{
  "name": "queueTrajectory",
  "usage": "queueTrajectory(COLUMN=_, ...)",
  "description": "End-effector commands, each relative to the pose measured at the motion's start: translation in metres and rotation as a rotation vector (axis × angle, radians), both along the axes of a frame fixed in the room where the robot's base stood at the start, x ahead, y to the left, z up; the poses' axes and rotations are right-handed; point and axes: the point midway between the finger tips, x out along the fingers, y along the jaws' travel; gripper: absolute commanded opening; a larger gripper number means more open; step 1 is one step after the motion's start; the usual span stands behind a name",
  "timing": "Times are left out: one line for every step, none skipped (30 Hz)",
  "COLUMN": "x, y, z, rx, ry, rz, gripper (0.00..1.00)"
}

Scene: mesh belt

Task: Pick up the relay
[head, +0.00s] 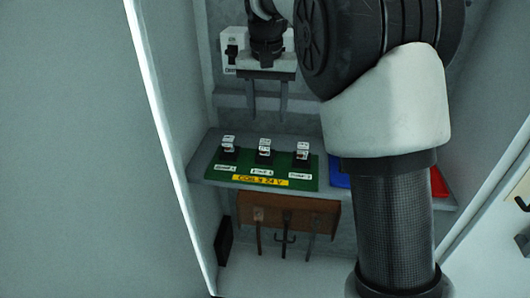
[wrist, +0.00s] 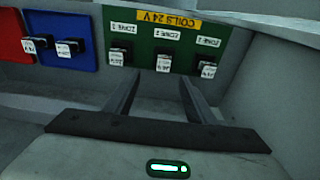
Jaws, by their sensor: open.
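Three small white-topped relays with black bases stand in a row on a green board (head: 247,166) with a yellow "COILS 24 V" label. In the head view they are the left relay (head: 228,146), middle relay (head: 264,150) and right relay (head: 302,152). My gripper (head: 268,113) is open and empty, fingers pointing down, above and behind the row. In the wrist view the fingers (wrist: 159,84) stand apart, with the middle relay (wrist: 164,60) showing between their tips. The pictures do not show which relay is meant.
The green board lies on a grey shelf (head: 200,168) inside a cabinet. A blue board (wrist: 85,20) with more relays and a red board (wrist: 14,42) are beside it. A brown hook rack (head: 288,215) hangs below. A white switch box (head: 231,50) is on the back wall.

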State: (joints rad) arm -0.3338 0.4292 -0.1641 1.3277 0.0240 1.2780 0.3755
Motion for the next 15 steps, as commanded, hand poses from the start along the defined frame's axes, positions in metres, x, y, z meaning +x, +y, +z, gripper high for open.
queueTrajectory(x=0.000, y=0.000, z=-0.015, rx=-0.001, ry=0.004, rz=0.000, gripper=0.50)
queueTrajectory(x=0.001, y=-0.001, z=-0.021, rx=-0.001, ry=0.003, rz=0.000, gripper=0.50)
queueTrajectory(x=0.002, y=-0.001, z=-0.029, rx=-0.001, ry=0.004, rz=0.000, gripper=0.50)
queueTrajectory(x=0.003, y=-0.001, z=-0.035, rx=-0.001, ry=0.003, rz=0.000, gripper=0.50)
queueTrajectory(x=0.004, y=-0.001, z=-0.040, rx=-0.001, ry=0.003, rz=0.000, gripper=0.50)
queueTrajectory(x=0.005, y=-0.001, z=-0.046, rx=-0.001, ry=0.002, rz=0.000, gripper=0.50)
queueTrajectory(x=0.005, y=-0.001, z=-0.049, rx=-0.001, ry=0.001, rz=0.000, gripper=0.50)
queueTrajectory(x=0.006, y=-0.001, z=-0.053, rx=-0.001, ry=0.001, rz=0.000, gripper=0.50)
queueTrajectory(x=0.006, y=-0.001, z=-0.057, rx=-0.001, ry=0.002, rz=0.000, gripper=0.50)
queueTrajectory(x=0.006, y=-0.001, z=-0.059, rx=-0.001, ry=0.002, rz=0.000, gripper=0.50)
queueTrajectory(x=0.007, y=-0.001, z=-0.060, rx=0.000, ry=0.001, rz=0.000, gripper=0.50)
queueTrajectory(x=0.007, y=-0.001, z=-0.061, rx=0.000, ry=0.000, rz=0.000, gripper=0.50)
queueTrajectory(x=0.007, y=-0.001, z=-0.062, rx=0.000, ry=0.000, rz=0.000, gripper=0.50)
queueTrajectory(x=0.007, y=-0.001, z=-0.063, rx=0.000, ry=0.000, rz=0.000, gripper=0.50)
queueTrajectory(x=0.007, y=0.000, z=-0.065, rx=0.000, ry=0.000, rz=0.000, gripper=0.50)
